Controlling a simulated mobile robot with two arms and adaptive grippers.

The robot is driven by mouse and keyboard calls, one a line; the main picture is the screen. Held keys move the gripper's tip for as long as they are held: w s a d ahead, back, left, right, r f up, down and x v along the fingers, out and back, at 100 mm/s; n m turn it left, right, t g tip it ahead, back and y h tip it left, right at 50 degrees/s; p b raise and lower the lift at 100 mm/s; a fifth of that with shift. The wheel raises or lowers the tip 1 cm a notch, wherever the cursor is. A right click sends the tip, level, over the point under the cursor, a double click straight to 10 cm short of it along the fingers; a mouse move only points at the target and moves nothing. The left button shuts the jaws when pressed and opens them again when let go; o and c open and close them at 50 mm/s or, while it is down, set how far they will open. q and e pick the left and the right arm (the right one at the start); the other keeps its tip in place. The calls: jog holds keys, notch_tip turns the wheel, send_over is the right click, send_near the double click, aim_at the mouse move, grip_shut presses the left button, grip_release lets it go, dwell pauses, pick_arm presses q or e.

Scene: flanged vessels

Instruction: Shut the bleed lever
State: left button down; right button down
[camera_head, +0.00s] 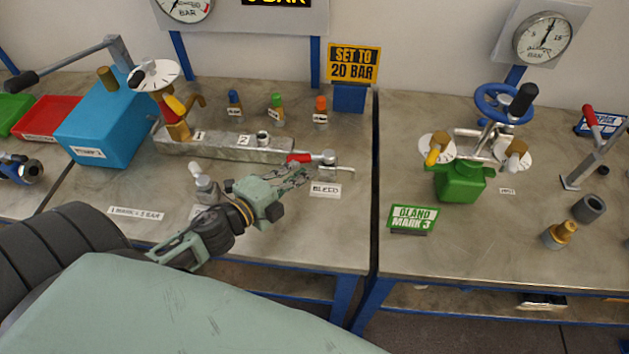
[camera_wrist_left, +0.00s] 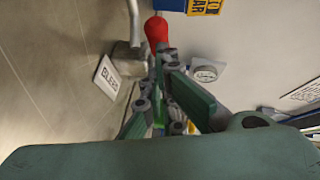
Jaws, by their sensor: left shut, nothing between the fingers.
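The bleed lever is red-handled (camera_head: 300,158) and sits at the right end of the grey manifold bar (camera_head: 225,149), above the white BLEED label (camera_head: 325,191). Its handle points left along the bar, toward my gripper. My left gripper (camera_head: 300,172) is shut and empty, with its fingertips just below and beside the red handle. In the left wrist view the red handle (camera_wrist_left: 156,32) shows just beyond the closed fingertips (camera_wrist_left: 160,60); whether they touch cannot be told. The BLEED label (camera_wrist_left: 108,76) is left of them. My right gripper is not in view.
A bent outlet pipe (camera_head: 345,168) extends right from the bleed valve. Blue, green and orange capped pegs (camera_head: 277,108) stand behind the bar. A blue pump box (camera_head: 105,122) is at the left. A gap separates this bench from the right bench with the green gland valve (camera_head: 460,182).

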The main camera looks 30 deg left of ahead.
pick_arm(q)
jog(key=shift+w+a+m+h, duration=0.15)
jog(key=shift+a+m+h, duration=0.35)
jog(key=shift+m+h, duration=0.1)
jog(key=shift+w+a, duration=0.1)
jog(key=shift+w, duration=0.05)
jog(key=shift+a, duration=0.1)
jog(key=shift+w+a, duration=0.15)
dwell(0.3)
